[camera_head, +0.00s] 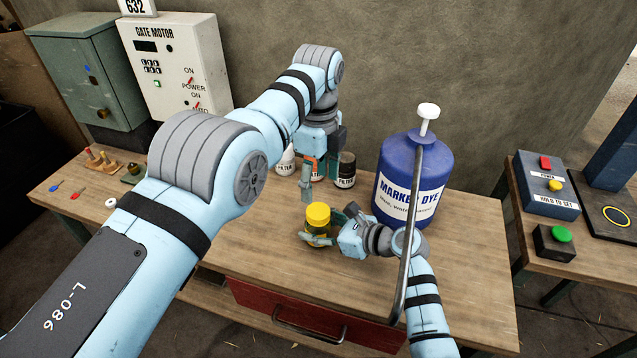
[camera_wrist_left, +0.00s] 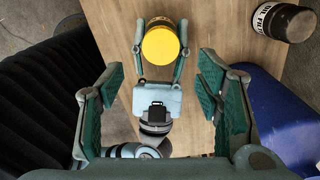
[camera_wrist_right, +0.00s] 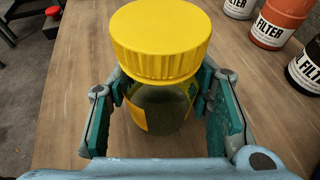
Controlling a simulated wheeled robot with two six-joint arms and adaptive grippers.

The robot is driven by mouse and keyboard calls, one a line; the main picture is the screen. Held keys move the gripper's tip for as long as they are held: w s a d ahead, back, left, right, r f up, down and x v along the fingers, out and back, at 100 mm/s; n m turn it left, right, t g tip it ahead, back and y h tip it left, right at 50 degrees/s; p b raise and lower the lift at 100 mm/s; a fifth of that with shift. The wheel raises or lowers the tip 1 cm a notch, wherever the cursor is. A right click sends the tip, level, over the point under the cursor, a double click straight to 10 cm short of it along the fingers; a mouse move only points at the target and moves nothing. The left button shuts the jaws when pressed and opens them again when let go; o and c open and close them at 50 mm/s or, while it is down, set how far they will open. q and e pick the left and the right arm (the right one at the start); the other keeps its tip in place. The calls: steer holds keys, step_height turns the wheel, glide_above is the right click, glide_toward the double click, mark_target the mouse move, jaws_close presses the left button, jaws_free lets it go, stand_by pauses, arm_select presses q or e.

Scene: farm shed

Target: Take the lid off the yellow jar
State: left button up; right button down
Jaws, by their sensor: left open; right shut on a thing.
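The yellow jar has a ribbed yellow lid (camera_wrist_right: 160,40) seated on a dark, see-through body (camera_wrist_right: 163,108) with a yellow label. It stands upright near the middle of the wooden bench. My right gripper (camera_head: 318,239) is shut around the jar's body, below the lid. The lid also shows in the head view (camera_head: 318,214) and, from above, in the left wrist view (camera_wrist_left: 160,45). My left gripper (camera_head: 306,182) is open and empty, pointing down above the bench. It is apart from the lid, which shows beyond its fingers in the left wrist view.
Filter containers (camera_head: 346,170) stand behind the jar. A large blue marker dye drum (camera_head: 430,168) with a pump and bent pipe stands at the right, close to my right arm. Bare bench (camera_head: 260,240) lies to the jar's left.

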mark_target(318, 211)
arm_select(q)
steer(key=m, duration=0.5)
steer(key=shift+f+m, duration=0.25)
steer(key=shift+m, duration=0.55)
step_height(318, 211, down, 8)
steer(key=shift+r, duration=0.15)
steer(key=shift+c, duration=0.6)
